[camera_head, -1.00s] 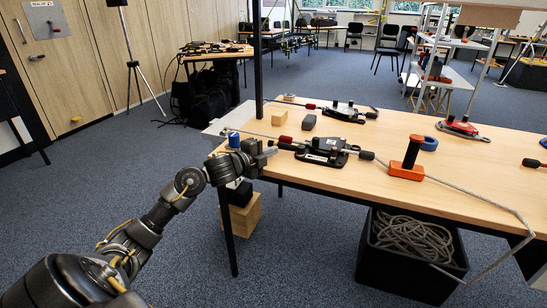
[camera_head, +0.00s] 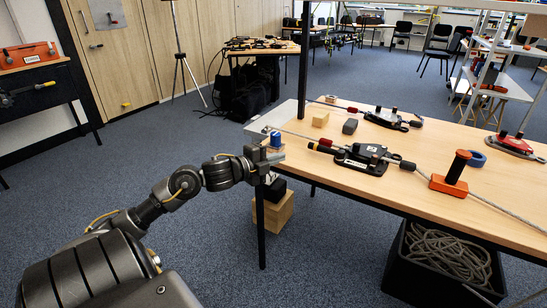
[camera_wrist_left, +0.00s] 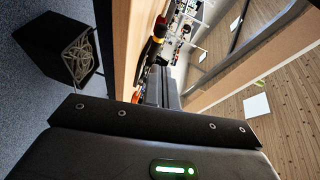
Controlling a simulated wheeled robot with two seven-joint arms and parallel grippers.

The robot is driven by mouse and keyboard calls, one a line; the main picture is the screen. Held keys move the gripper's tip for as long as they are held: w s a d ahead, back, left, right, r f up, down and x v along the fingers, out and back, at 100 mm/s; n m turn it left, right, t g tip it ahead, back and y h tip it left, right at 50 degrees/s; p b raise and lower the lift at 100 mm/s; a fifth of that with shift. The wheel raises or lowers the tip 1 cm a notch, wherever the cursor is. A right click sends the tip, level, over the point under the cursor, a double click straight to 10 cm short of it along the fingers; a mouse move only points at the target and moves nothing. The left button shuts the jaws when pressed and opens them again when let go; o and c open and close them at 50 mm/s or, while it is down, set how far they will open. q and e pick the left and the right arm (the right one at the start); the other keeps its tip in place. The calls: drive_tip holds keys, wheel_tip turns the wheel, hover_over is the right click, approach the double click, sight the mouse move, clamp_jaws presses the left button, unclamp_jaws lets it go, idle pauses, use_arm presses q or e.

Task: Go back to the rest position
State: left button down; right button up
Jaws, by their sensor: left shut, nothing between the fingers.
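My left gripper (camera_head: 272,155) is shut and empty at the near left corner of the wooden table (camera_head: 345,180) in the head view. The picture does not show clearly whether it touches the table. In the left wrist view its grey fingers (camera_wrist_left: 160,88) lie together, with the table edge close beside them. My left arm reaches in from the lower left, slightly bent. My right gripper is in neither view.
A black rope clamp (camera_head: 362,158), an orange block with a black post (camera_head: 452,175) and a blue ring (camera_head: 477,158) are on the table. A black bin (camera_head: 400,265) of coiled rope stands below. Carpet (camera_head: 55,235) is clear at left.

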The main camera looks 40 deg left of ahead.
use_arm(q)
drive_tip(key=shift+s+a+r, duration=0.1)
drive_tip(key=shift+s+a, duration=0.15)
drive_tip(key=shift+s, duration=0.1)
